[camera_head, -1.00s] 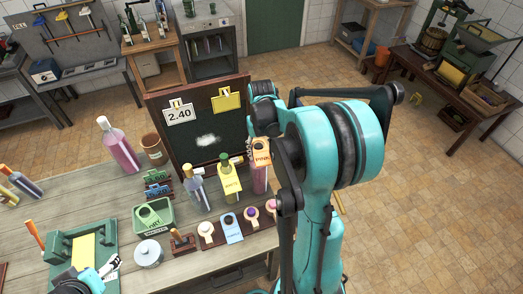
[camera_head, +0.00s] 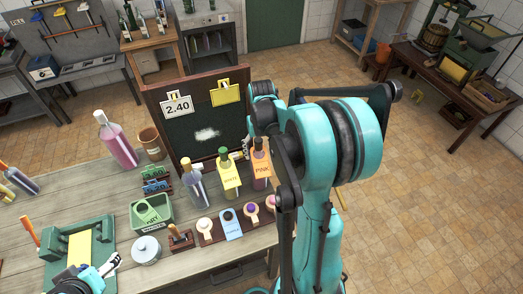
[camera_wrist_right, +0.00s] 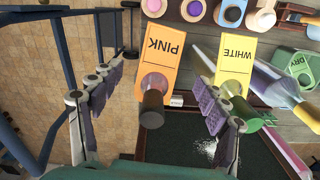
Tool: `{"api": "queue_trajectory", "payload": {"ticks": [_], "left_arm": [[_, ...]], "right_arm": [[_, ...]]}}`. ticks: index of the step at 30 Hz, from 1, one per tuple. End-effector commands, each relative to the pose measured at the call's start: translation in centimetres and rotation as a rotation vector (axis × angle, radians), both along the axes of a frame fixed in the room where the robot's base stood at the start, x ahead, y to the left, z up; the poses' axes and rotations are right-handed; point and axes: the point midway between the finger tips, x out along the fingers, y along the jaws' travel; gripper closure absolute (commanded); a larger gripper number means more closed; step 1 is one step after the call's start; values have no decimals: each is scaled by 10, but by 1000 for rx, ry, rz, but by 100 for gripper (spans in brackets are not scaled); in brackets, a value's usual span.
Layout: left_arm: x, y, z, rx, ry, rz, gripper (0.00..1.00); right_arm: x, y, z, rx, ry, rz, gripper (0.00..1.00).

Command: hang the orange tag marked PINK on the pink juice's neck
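The orange tag marked PINK (camera_head: 262,170) is around the neck of the pink juice bottle (camera_head: 259,184), whose dark top sticks up through the tag's hole. In the right wrist view the tag (camera_wrist_right: 163,52) lies flat-on, with the dark bottle top (camera_wrist_right: 152,108) standing through its hole. My right gripper (camera_wrist_right: 155,80) is open, its fingers spread on either side of the bottle top and apart from the tag. In the head view it is mostly hidden behind my arm. My left gripper (camera_head: 109,266) is low at the left; its opening is unclear.
A bottle with a yellow WHITE tag (camera_head: 229,182) stands close left of the pink juice, near my right fingers. A clear-purple bottle (camera_head: 194,188) stands further left. A chalkboard (camera_head: 205,120) rises behind. A rack with round-headed tags (camera_head: 232,225) lies in front.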

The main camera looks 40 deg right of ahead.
Motion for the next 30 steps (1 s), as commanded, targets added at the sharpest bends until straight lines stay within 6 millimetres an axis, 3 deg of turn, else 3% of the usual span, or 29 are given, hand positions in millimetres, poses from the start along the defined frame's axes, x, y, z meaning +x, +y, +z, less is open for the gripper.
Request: {"api": "queue_trajectory", "payload": {"ticks": [11,24,30], "left_arm": [[0,0,0,0,0,0,23],[0,0,0,0,0,0,23],[0,0,0,0,0,0,23]], "right_arm": [[0,0,9,0,0,0,23],[0,0,96,0,0,0,23],[1,0,117,0,0,0,23]]}}
